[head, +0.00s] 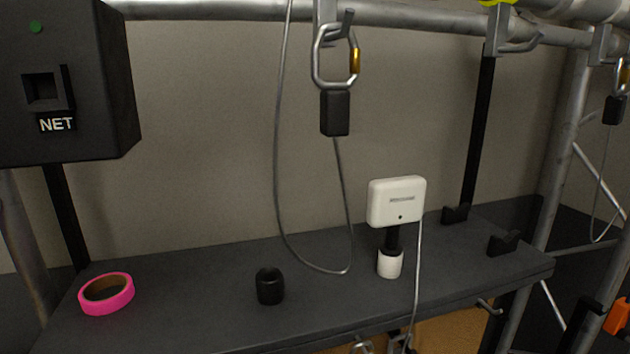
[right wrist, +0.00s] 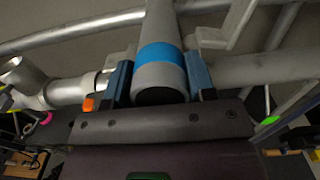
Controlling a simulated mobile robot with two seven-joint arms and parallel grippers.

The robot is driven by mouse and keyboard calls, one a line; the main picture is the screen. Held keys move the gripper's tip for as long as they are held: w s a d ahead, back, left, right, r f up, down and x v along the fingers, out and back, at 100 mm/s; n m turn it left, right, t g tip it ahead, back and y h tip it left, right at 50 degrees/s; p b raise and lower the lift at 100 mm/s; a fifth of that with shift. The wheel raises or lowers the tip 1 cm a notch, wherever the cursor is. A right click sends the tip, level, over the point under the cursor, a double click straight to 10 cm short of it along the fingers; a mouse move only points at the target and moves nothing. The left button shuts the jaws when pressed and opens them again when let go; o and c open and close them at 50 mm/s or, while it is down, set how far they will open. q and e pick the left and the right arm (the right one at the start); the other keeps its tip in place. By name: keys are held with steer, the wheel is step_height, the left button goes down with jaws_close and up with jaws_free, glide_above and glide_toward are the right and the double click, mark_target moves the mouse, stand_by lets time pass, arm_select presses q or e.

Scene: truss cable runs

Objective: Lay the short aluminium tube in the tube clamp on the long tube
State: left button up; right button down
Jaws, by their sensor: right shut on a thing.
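In the right wrist view my right gripper (right wrist: 160,82) is shut on the short aluminium tube (right wrist: 165,78). The tube is grey with a blue band (right wrist: 160,56), and its dark open end faces the camera. It points away from the gripper toward the top of the picture. A long horizontal grey tube (right wrist: 265,70) shows to the right, behind the fingers. I cannot make out the tube clamp for certain. In the head view a long tube (head: 220,11) runs along the top. Neither gripper shows in the head view.
In the head view a dark shelf (head: 210,320) holds a pink tape roll (head: 106,294), a black cup-like piece (head: 269,286) and a white device (head: 396,202) on a stand. A NET box (head: 60,80) is at upper left. A carabiner (head: 335,58) and looped cable (head: 281,150) hang mid-view.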

steer(key=shift+c, duration=1.9)
jaws_free()
steer(key=shift+f, duration=0.15)
